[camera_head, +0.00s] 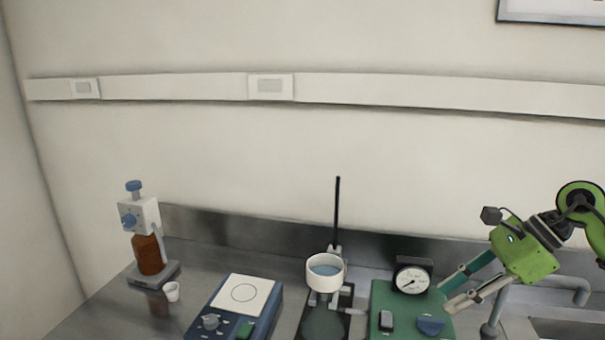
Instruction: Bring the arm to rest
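My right gripper (445,299) reaches in from the right, a green body with one teal and one pale finger. Its fingers point down and left and are spread apart, with nothing visible between them. The fingertips appear at the right edge of a green device (379,300) with a round dial gauge (412,279); I cannot tell whether they touch it. My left gripper is not in view.
A stand holds a white bowl (326,285) of bluish liquid beside a tall black rod (337,210). A blue hotplate (266,308), a small white cup (171,291) and a brown dispenser bottle (149,255) stand left. A tap (492,328) and sink (560,329) are at right.

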